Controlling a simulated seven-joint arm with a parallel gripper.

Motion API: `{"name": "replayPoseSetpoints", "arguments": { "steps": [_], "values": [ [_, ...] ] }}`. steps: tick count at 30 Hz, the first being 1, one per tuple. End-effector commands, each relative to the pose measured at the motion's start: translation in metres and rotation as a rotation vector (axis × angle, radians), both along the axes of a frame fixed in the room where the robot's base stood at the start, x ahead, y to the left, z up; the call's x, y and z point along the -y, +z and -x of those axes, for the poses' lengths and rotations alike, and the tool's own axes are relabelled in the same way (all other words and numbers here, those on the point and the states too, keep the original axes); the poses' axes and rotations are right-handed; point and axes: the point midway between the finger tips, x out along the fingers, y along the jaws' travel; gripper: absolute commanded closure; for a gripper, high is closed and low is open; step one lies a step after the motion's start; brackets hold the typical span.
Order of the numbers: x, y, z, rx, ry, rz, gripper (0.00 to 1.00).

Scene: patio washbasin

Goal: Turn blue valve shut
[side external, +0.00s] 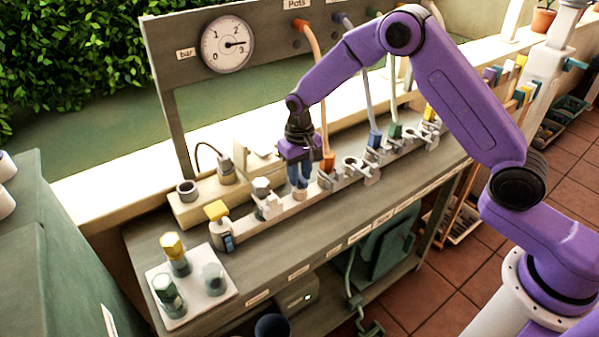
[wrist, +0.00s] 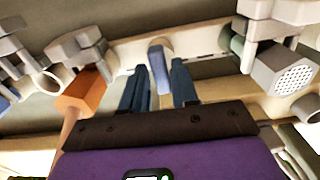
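The blue valve (wrist: 159,72) shows in the wrist view as a small blue-grey lever on a pale mount. It lies across the beige rail (wrist: 205,42), pointing toward my gripper. My gripper (wrist: 159,84) is open, with one dark blue finger on each side of the lever and a visible gap to each. Contact with the lever is not visible. In the side view my gripper (side external: 298,186) points down at the rail, between the grey-white fitting and the orange connector. There the fingers hide the valve.
An orange hose connector (wrist: 84,92) is close on one side and a grey perforated nozzle (wrist: 284,70) on the other. In the side view a pressure gauge (side external: 227,44) hangs behind, and a white tray (side external: 215,297) with several knobs sits at the bench's left end.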

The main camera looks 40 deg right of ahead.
Motion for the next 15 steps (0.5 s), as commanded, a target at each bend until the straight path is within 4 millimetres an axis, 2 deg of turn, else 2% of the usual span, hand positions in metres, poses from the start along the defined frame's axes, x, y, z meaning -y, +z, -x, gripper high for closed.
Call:
{"name": "replayPoseSetpoints", "arguments": {
  "steps": [10,15],
  "values": [
    [0.0,0.001,-0.001,0.003,0.004,0.0,0.56],
    [0.0,0.014,-0.002,0.006,0.004,-0.001,0.56]
  ]
}}
